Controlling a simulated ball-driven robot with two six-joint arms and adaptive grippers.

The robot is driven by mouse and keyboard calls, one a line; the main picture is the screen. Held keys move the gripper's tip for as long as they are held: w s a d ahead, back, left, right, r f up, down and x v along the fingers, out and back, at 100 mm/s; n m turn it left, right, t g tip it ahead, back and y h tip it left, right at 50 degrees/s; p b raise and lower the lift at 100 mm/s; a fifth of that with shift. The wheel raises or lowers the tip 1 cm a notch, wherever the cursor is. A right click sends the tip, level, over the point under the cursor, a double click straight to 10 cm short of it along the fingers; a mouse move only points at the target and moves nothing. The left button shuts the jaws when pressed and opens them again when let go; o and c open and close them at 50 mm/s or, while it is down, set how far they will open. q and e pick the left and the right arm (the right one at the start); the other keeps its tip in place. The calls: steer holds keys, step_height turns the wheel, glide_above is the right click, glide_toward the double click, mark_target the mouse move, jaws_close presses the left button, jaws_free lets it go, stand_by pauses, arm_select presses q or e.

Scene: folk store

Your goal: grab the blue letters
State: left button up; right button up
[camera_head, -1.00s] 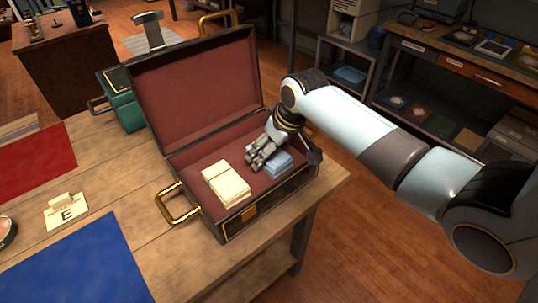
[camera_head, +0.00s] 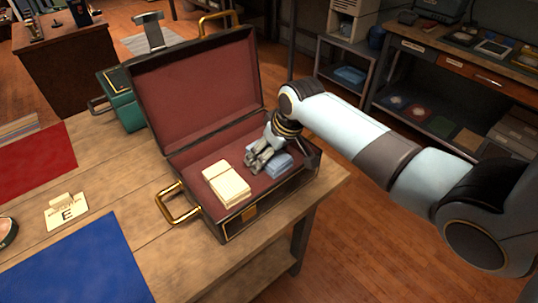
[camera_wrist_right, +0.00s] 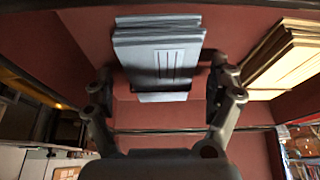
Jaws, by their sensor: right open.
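The blue letters (camera_head: 280,163) lie as a small stack inside the open suitcase (camera_head: 237,222), on its dark red lining. They also show in the right wrist view (camera_wrist_right: 158,45), between and just beyond the fingers. My right gripper (camera_head: 254,160) is down in the suitcase at the letters, partly covering them in the head view. In the right wrist view the right gripper (camera_wrist_right: 160,90) has its fingers spread, one on each side of the stack, not closed on it. My left gripper is not in view.
A cream stack of letters (camera_head: 226,184) lies beside the blue ones. The suitcase lid (camera_head: 195,90) stands open behind. The wooden table (camera_head: 190,265) also holds a blue mat (camera_head: 75,270), a red mat (camera_head: 35,160), an "E" card (camera_head: 66,212) and a green case (camera_head: 122,100).

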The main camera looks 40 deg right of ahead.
steer(key=c, duration=1.3)
steer(key=shift+r, duration=0.1)
